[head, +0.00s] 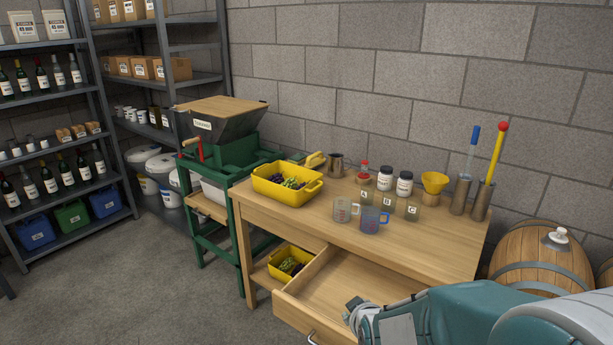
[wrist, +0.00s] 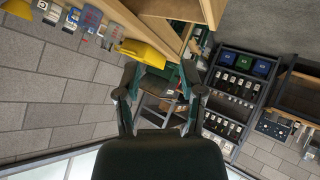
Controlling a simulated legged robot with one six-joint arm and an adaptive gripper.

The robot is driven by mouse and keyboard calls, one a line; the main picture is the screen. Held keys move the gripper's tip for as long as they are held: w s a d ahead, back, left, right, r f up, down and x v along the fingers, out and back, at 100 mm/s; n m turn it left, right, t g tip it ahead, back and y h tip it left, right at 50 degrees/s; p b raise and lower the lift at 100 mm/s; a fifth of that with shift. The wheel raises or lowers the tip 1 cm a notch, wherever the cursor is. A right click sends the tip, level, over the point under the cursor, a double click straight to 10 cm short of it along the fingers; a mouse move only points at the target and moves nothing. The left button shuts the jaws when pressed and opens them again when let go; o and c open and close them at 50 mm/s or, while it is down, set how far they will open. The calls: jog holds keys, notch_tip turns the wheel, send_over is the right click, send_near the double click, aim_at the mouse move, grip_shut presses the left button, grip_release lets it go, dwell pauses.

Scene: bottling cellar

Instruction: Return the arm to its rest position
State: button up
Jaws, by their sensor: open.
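My gripper (wrist: 160,82) is open in the wrist view. Its two dark fingers stand apart and nothing is between them. The wrist view is turned, with the wall, shelves and table edge behind the fingers. In the head view my teal and grey arm (head: 440,315) shows at the lower right, in front of the wooden table (head: 430,250).
On the table are a yellow crate of grapes (head: 287,195), measuring jugs (head: 371,221), jars (head: 385,179), a yellow funnel (head: 433,184) and metal cylinders (head: 481,200). A green crusher (head: 215,160) stands left. Barrels (head: 540,260) stand right. The floor (head: 170,290) at left is clear.

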jog(key=s+d+r+m+g, duration=0.2)
jog(key=s+r, duration=0.4)
jog(key=s, duration=0.5)
jog(key=s+d+r+m+g, duration=0.2)
jog(key=s+r+m, duration=0.3)
jog(key=s, duration=0.6)
notch_tip(320, 180, up, 2)
jog(key=shift+d+r+g+h, duration=0.25)
jog(key=shift+d+g+h, duration=0.05)
jog(key=shift+d+h, duration=0.1)
jog(key=shift+w, duration=0.1)
